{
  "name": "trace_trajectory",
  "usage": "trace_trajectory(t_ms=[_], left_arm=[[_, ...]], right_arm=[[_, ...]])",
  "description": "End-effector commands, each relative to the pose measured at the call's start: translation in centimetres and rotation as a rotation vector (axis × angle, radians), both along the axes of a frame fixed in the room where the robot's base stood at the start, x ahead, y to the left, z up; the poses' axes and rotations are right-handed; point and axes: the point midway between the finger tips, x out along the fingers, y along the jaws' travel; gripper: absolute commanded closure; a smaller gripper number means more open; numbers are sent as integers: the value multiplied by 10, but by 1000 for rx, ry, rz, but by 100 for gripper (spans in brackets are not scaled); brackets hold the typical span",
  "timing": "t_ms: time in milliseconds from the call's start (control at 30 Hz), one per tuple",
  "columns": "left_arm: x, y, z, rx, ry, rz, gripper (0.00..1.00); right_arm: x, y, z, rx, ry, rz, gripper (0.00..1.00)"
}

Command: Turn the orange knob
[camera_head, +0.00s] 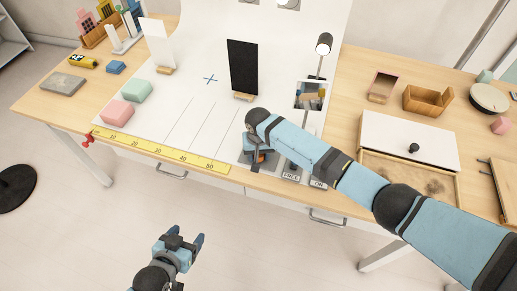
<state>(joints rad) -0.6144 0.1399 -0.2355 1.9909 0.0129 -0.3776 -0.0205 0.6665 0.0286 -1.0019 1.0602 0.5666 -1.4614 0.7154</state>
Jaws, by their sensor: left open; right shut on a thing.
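The orange knob (261,157) is a small bit of orange showing beneath my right gripper, on a base at the front edge of the white sheet. My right gripper (258,160) points down over it and is shut on it; the wrist and fingers hide most of the knob, so its angle cannot be read. Labels reading "FREE" (291,175) and "ON" (318,183) lie to the right of it. My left gripper (187,241) is open and empty, low in front of the table and away from the knob.
A yellow ruler (160,151) runs along the table's front edge. A black panel (243,67) and a lamp (323,44) stand behind the knob. A white-lidded box (409,139) is at the right.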

Motion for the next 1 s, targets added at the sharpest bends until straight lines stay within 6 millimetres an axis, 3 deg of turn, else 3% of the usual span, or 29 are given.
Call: trace_trajectory(t_ms=[300, 867, 900, 1000], left_arm=[[1, 0, 15, -2, -6, 0, 31], [0, 0, 14, 0, 0, 0, 31], [0, 0, 14, 1, 0, 1, 31], [0, 0, 14, 1, 0, 1, 31]], right_arm=[[-1, 0, 1, 0, 1, 141, 80], [0, 0, 0, 0, 0, 176, 80], [0, 0, 0, 0, -1, 176, 55], [0, 0, 0, 0, 0, 176, 32]])
